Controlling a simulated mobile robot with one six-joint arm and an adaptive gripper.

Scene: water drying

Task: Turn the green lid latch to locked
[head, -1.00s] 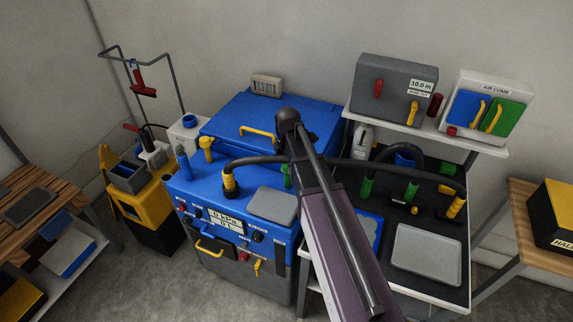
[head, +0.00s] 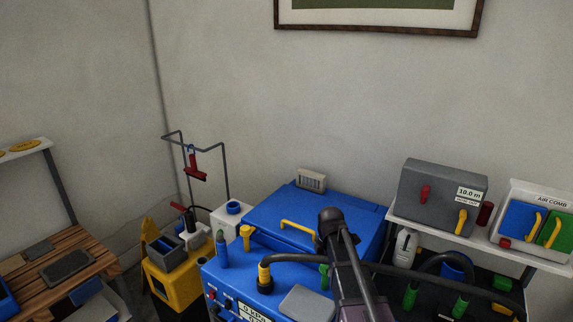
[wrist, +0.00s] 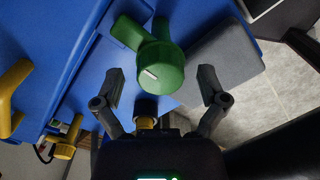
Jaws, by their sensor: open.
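The green lid latch (wrist: 162,68) is near the top centre of the wrist view, a rounded knob with a short white mark and an arm reaching up-left. My gripper (wrist: 159,84) is open, with one dark finger on each side below the latch and nothing held. I cannot tell whether the fingers touch it. In the head view a small part of the green latch (head: 324,276) shows left of my arm, at the front of the blue lid (head: 275,212) with its yellow handle. The lid looks shut. The gripper is hidden there behind my arm.
A grey pad (wrist: 222,62) lies right of the latch in the wrist view. A black hose (head: 430,276) with a yellow-collared end (head: 265,278) runs over the blue machine close by. A yellow-capped post (head: 246,236) stands left of the lid.

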